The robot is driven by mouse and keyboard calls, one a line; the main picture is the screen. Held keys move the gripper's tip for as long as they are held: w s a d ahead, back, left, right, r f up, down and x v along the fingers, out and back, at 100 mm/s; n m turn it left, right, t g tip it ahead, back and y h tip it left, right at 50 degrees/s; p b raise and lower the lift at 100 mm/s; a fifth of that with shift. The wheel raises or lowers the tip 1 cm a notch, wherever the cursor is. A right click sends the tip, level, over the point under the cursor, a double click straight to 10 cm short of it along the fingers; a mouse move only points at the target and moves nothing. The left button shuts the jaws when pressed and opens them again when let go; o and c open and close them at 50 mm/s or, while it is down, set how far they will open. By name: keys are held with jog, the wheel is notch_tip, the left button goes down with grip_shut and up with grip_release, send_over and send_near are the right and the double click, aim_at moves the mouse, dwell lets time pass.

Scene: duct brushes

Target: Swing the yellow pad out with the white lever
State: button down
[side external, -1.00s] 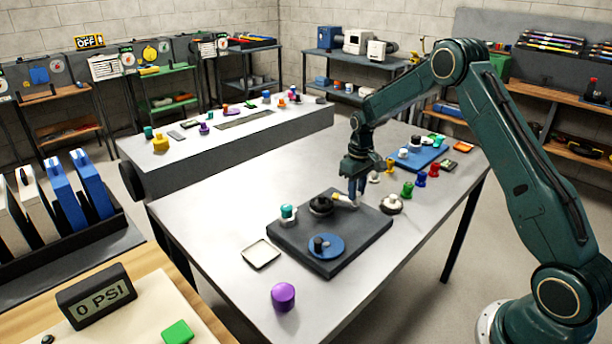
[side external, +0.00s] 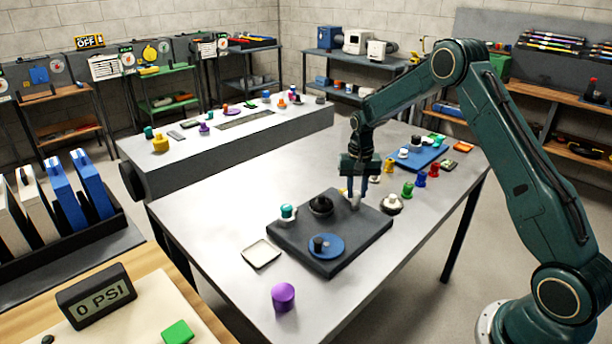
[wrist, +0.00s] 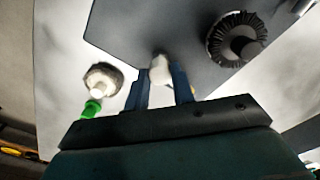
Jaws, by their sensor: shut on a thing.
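My gripper (side external: 353,198) points down at the right back part of a dark square plate (side external: 300,245). Its fingers are shut on the white lever (wrist: 160,70), which shows between them in the wrist view; a little of the lever (side external: 355,204) shows in the side view. A small yellow bit (side external: 342,191) shows just left of the fingers, likely the yellow pad, mostly hidden.
A white-knobbed black brush (side external: 391,205) stands close right of the plate.

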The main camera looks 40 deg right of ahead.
aim_at(356, 193)
dwell(0.3)
jog(key=c, duration=1.2)
grip_release()
jog(key=shift+r, duration=0.15)
jog(key=shift+r, duration=6.85)
